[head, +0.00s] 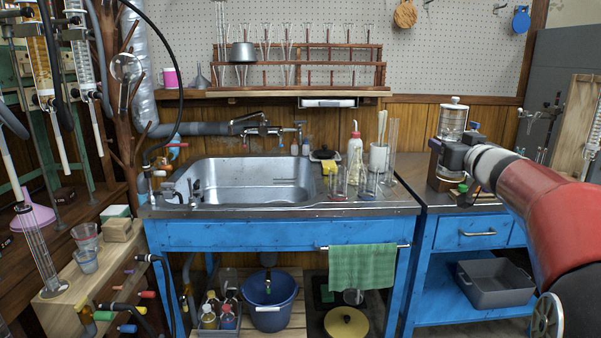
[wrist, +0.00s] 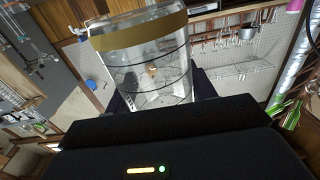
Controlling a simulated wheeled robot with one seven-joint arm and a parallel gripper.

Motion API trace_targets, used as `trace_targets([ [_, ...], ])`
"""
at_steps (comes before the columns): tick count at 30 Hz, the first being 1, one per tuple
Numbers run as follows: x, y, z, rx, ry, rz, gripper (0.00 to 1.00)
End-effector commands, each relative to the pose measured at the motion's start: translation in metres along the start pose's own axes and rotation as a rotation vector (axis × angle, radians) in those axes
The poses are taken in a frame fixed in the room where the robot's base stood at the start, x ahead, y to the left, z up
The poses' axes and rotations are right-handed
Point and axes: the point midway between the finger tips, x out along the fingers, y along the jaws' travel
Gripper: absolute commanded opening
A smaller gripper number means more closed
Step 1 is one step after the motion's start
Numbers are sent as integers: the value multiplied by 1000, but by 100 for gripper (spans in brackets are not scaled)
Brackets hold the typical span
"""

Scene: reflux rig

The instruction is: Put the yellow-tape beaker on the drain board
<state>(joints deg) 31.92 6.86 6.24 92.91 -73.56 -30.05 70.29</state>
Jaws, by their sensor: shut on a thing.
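My gripper (head: 450,150) reaches in from the right, over the right-hand counter in the head view. It is shut on a clear glass beaker (head: 453,120). In the wrist view the beaker (wrist: 150,62) stands between the dark fingers, with a broad gold-yellow tape band near its far end. No contents can be made out. The steel drain board (head: 376,203) seems to be the surface right of the sink. It is to the left of my gripper. It carries beakers with red marking (head: 338,184) and blue marking (head: 368,184).
The sink (head: 245,181) is left of the board. A wash bottle (head: 355,145), a white jar (head: 378,157) and tall glass cylinders (head: 392,142) stand behind the beakers. A green towel (head: 361,267) hangs in front. Some bare surface shows at the board's front right.

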Motion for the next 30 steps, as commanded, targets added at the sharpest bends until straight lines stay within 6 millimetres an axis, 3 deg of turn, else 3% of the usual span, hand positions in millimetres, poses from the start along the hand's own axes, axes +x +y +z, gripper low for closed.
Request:
trace_targets([
  [10, 15, -6, 46, 4, -2, -60, 25],
  [17, 30, -17, 107, 7, -5, -140, 25],
  [20, 35, -25, 142, 9, -6, -187, 25],
  [23, 40, -37, 190, 13, -7, -249, 25],
  [30, 29, -81, 318, 17, -7, -386, 25],
])
